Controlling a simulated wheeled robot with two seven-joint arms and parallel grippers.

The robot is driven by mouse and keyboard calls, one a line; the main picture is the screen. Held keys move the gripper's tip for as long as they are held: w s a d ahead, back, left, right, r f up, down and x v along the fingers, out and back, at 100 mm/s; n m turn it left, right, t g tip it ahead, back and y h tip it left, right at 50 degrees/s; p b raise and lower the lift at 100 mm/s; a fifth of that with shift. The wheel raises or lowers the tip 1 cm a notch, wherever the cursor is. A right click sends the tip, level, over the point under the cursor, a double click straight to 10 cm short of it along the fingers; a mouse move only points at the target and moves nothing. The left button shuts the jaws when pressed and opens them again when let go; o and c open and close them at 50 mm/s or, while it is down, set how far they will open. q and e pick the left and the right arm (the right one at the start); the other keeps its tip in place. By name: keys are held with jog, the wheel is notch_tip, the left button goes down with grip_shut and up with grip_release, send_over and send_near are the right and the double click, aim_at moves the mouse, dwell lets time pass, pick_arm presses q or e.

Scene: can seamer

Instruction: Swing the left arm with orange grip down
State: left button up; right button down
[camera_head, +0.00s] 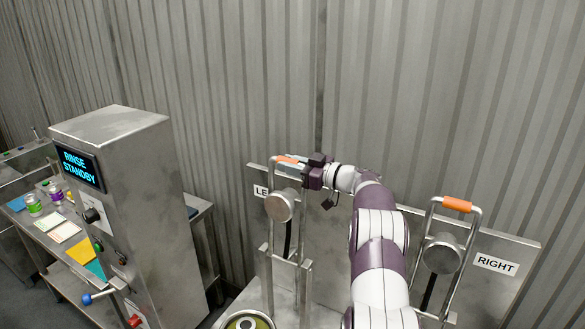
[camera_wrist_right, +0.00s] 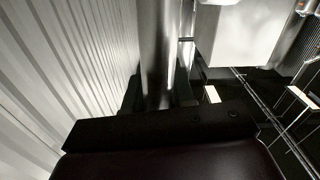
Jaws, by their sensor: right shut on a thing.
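The left swing arm (camera_head: 271,205) of the seamer stands upright in the head view, a metal frame with a round disc (camera_head: 280,206) and an orange grip (camera_head: 287,159) across its top. My right gripper (camera_head: 304,163) is at the top of this arm, shut on the orange grip and hiding its right part. In the right wrist view the dark gripper body fills the bottom and the orange grip cannot be made out. My left gripper is in neither view.
The right swing arm (camera_head: 447,255) stands upright with its orange grip (camera_head: 457,204), before a panel labelled RIGHT (camera_head: 496,264). An open can (camera_head: 248,321) is at the bottom. A metal cabinet (camera_head: 145,210) reading RINSE STANDBY and a bench with cans (camera_head: 33,204) are left. A corrugated wall is behind.

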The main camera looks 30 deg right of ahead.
jog(key=s+a+f+n+b, duration=0.2)
jog(key=s+a+n+b, duration=0.1)
jog(key=a+b, duration=0.5)
jog(key=s+a+f+n+b, duration=0.2)
jog(key=s+a+b, duration=0.3)
jog(key=a+b, duration=0.3)
jog(key=shift+s+a+n+b, duration=0.3)
jog(key=shift+n+b, duration=0.5)
jog(key=shift+b, duration=0.2)
jog(key=c, duration=1.1)
grip_release()
jog(key=shift+s, duration=0.1)
jog(key=shift+o, duration=0.2)
jog(key=shift+s, duration=0.1)
jog(key=v, duration=1.2)
jog(key=shift+s+d, duration=0.2)
jog(key=shift+s, duration=0.1)
